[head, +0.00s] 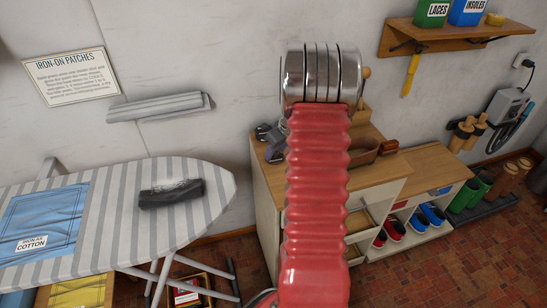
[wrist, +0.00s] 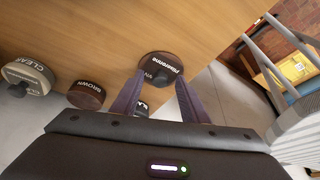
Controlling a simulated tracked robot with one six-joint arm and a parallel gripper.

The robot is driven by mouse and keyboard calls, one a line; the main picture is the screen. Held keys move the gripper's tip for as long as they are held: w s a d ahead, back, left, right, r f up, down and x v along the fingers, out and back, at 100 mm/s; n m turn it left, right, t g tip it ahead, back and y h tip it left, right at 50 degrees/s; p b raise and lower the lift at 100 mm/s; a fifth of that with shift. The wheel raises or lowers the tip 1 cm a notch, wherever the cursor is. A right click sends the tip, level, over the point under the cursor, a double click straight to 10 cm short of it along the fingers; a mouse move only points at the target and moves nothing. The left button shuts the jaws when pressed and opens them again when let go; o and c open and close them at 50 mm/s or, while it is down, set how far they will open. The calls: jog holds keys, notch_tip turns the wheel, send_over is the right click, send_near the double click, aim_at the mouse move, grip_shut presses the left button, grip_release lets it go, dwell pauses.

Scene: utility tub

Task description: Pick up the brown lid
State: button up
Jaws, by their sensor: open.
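In the wrist view, a round brown piece with a dark face and white lettering (wrist: 162,66) lies on the wooden top, just beyond my fingertips. It looks like a lid, but its lettering is partly unreadable. A round tin labelled BROWN (wrist: 86,94), with a dark brown rim, stands to its left near the edge. My gripper (wrist: 160,78) is open, its two dark fingers pointing toward the lettered brown piece, with nothing held between them. I cannot tell whether a finger touches it. In the head view my red arm hides the gripper and these round pieces.
A cream tin labelled CLEAR (wrist: 28,77) stands farther left, and another dark tin (wrist: 142,106) shows partly between my fingers. The striped ironing board (head: 105,215) is left of the wooden cabinet (head: 425,168). Bare wood (wrist: 100,35) lies beyond the tins.

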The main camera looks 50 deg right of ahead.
jog(key=shift+c, duration=0.2)
dwell(0.3)
grip_shut()
